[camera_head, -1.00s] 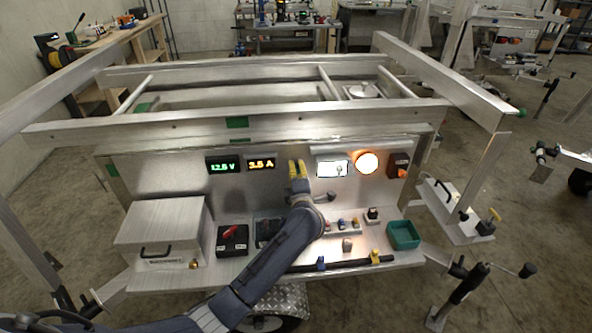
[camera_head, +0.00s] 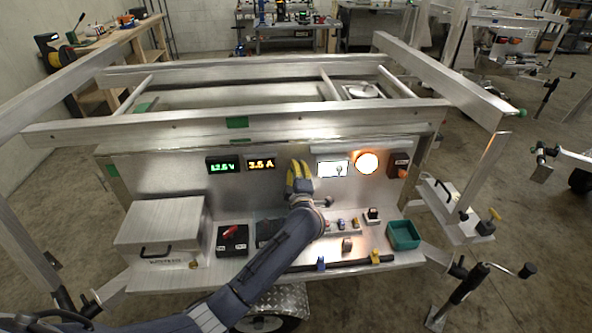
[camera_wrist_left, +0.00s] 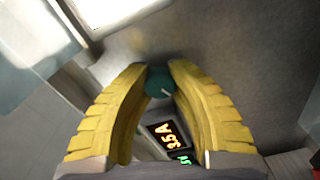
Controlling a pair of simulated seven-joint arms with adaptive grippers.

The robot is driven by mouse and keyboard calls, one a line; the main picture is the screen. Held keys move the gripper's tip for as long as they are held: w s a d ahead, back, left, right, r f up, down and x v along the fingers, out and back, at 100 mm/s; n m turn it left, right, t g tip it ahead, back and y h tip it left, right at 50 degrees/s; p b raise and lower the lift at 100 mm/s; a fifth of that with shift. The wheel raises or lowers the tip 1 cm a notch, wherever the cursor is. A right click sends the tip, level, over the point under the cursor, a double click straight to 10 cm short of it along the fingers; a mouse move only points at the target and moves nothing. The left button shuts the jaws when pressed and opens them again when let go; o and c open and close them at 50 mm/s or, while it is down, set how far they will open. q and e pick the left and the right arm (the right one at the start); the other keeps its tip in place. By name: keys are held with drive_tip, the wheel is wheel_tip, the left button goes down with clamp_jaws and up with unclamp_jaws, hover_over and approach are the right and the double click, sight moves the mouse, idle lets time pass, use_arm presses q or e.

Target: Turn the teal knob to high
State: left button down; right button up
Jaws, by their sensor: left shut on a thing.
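The teal knob (camera_wrist_left: 159,82) shows in the left wrist view as a round dark-teal cap with a pale pointer line toward its lower right. My left gripper (camera_wrist_left: 158,73) has its yellow fingers shut on the knob, one on each side. In the head view, the same left gripper (camera_head: 299,166) is at the upright metal panel, between the amber display and the white lit screen, and hides the knob there. I cannot read any markings around the knob. My right gripper is not in view.
The panel carries a green display (camera_head: 223,166), an amber display (camera_head: 261,164), a white screen (camera_head: 332,169) and a glowing round lamp (camera_head: 367,163). On the shelf below are a metal box (camera_head: 162,228), a red-switch box (camera_head: 232,239) and a green bin (camera_head: 404,236).

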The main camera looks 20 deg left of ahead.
use_arm(q)
drive_tip(key=shift+a+f, duration=0.1)
drive_tip(key=shift+a, duration=0.1)
drive_tip(key=c, duration=1.4)
unclamp_jaws()
drive_tip(key=shift+a, duration=0.1)
drive_tip(key=o, duration=0.3)
drive_tip(key=shift+o, duration=0.2)
drive_tip(key=shift+d, duration=0.2)
drive_tip(key=v, duration=1.2)
